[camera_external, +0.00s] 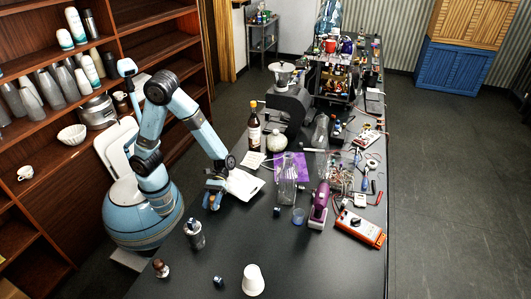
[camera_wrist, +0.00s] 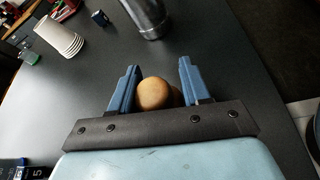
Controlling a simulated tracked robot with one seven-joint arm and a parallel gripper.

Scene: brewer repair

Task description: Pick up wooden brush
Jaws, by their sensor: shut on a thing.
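My gripper (camera_external: 213,193) is low over the left edge of the black table, beside a white sheet or pad. In the wrist view my gripper (camera_wrist: 159,72) has its two blue fingers on either side of a rounded wooden end, which I take to be the wooden brush (camera_wrist: 154,94). It is shut on this piece. The brush is seen end-on, so its bristles and the rest of it are hidden. In the external view the held piece cannot be made out at the fingers.
A metal canister (camera_external: 195,235) stands close in front of my gripper. A small wooden-topped item (camera_external: 160,268), a blue cube (camera_external: 218,281) and white cups (camera_external: 253,280) stand nearer the camera. A bottle (camera_external: 254,129) and a glass pitcher (camera_external: 288,183) stand behind and to the right.

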